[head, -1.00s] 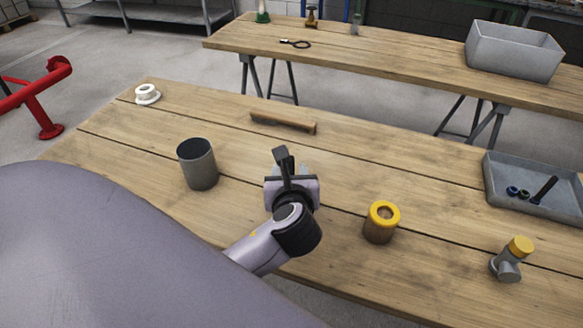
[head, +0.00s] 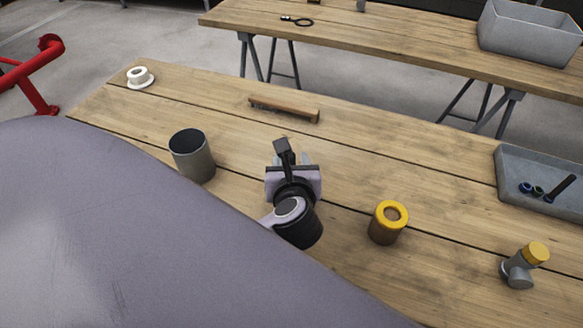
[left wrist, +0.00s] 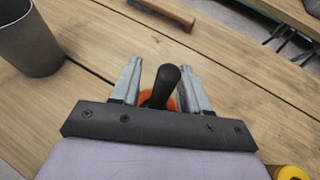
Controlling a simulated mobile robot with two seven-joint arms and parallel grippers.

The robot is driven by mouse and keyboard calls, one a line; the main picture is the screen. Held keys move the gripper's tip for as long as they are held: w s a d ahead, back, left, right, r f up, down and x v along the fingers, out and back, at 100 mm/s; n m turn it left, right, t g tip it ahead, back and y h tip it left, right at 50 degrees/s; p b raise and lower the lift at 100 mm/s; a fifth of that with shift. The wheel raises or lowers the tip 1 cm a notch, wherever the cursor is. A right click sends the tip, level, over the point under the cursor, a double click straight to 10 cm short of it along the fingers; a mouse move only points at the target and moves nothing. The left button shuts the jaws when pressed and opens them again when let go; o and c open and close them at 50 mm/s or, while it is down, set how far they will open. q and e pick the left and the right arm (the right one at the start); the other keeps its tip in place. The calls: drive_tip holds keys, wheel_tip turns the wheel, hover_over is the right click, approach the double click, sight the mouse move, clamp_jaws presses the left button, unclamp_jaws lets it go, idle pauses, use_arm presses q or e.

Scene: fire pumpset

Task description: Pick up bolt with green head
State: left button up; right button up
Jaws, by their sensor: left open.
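A grey tray (head: 510,183) lies at the right edge of the near table in the head view. Small parts with a blue head (head: 526,188) and a greenish head (head: 538,191) lie in it, beside a dark rod (head: 562,187). They are too small to tell their shape fully. My left gripper (head: 290,162) is open over the middle of the table, well left of the tray. In the left wrist view, a black-handled thing with an orange base (left wrist: 163,88) shows between its open fingers (left wrist: 160,66); contact cannot be told. My right gripper is not in view.
The near table holds a grey cup (head: 195,160), a yellow-topped cylinder (head: 388,224), a yellow-capped metal fitting (head: 520,268), a wooden strip (head: 284,110) and a white roll (head: 140,77). A far table carries a grey bin (head: 520,38). Red pipework (head: 32,75) stands left.

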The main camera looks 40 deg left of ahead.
use_arm(q)
clamp_jaws()
drive_tip(key=shift+r, duration=0.15)
